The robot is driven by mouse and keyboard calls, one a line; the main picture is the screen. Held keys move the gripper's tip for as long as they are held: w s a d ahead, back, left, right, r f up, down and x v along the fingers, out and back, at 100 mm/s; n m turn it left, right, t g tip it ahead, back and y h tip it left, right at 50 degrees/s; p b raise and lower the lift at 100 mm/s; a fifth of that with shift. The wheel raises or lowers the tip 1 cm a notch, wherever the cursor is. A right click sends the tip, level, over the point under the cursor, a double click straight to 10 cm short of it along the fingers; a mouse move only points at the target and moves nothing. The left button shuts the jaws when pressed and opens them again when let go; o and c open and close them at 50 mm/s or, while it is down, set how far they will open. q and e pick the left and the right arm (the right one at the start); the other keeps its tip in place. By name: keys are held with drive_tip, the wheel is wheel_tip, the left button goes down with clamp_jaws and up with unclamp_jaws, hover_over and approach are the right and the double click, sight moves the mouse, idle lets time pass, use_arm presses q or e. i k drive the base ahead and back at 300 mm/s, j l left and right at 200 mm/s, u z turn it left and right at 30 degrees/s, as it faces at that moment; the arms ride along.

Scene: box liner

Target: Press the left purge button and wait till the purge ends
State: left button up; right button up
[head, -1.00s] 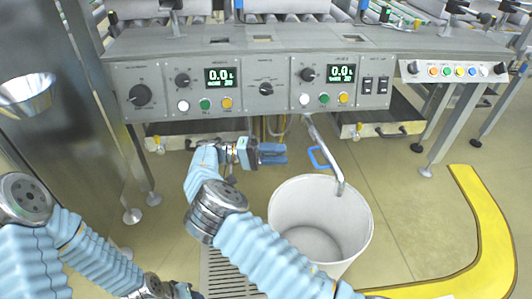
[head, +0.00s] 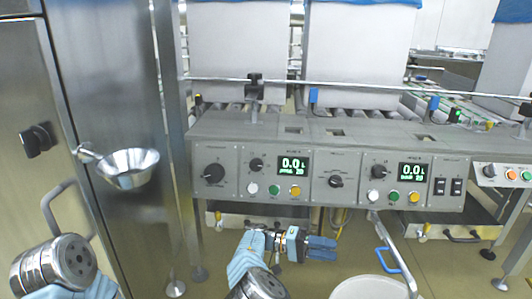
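The grey control panel (head: 330,165) runs across the middle. Its left section has a black knob, a lit display (head: 293,166) reading 0.0, and white (head: 252,188), green (head: 274,190) and orange (head: 295,191) buttons below it. Their labels are too small to read, so I cannot tell which is the purge button. The right section has a like display (head: 412,172) and three buttons. My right gripper (head: 322,248) is below the panel, apart from the buttons, its blue fingers pointing right, close together and empty. My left arm shows at lower left; its gripper is out of view.
A white bucket (head: 370,289) stands below right, under a metal pipe with a blue handle (head: 394,258). A steel funnel bowl (head: 128,170) sticks out from the steel cabinet at left. White boxes (head: 358,55) with blue liners stand on rollers behind the panel.

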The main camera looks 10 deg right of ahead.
sight(295, 191)
drive_tip(key=k+j, duration=0.25)
drive_tip(key=k, duration=0.2)
drive_tip(key=k+j, duration=0.25)
drive_tip(key=k, duration=0.2)
